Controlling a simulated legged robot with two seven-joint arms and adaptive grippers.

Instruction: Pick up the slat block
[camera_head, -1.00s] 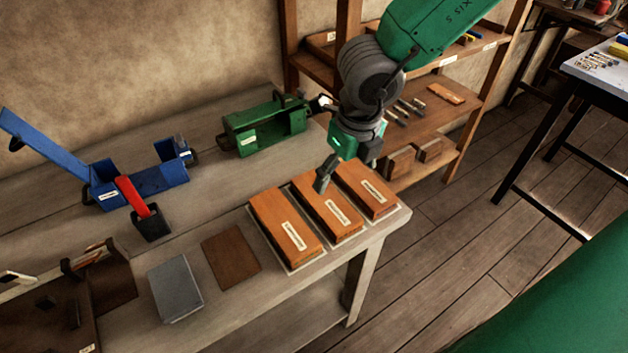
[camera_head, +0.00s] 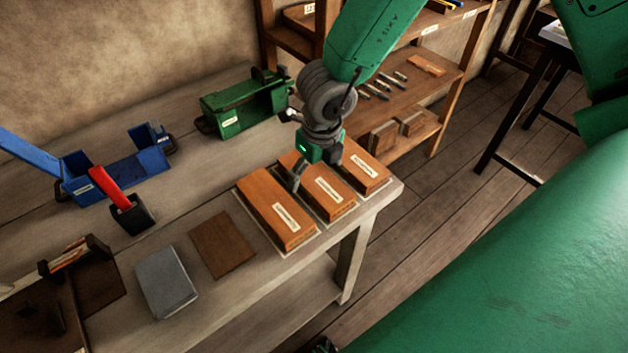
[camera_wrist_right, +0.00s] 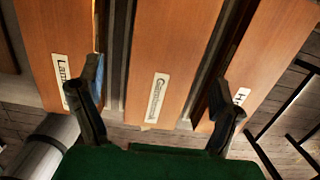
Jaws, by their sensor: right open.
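Three orange-brown wooden blocks with white labels lie side by side on the bench: a left block (camera_head: 268,205), a middle block (camera_head: 345,207) and a right block (camera_head: 371,182). The label words are too small to read surely, so I cannot tell which is the slat block. My right gripper (camera_head: 308,172) is over the middle block and open. In the right wrist view its fingers (camera_wrist_right: 157,82) stand on either side of the middle block (camera_wrist_right: 165,50), over the gaps beside it. Whether they touch it is unclear. My left gripper is not in view.
A brown plate (camera_head: 222,245) and a grey block (camera_head: 166,282) lie left of the blocks. A green fixture (camera_head: 240,108), a blue fixture (camera_head: 85,180) and a red-handled tool (camera_head: 110,188) stand farther back. Wooden shelves (camera_head: 440,85) rise behind the bench's end.

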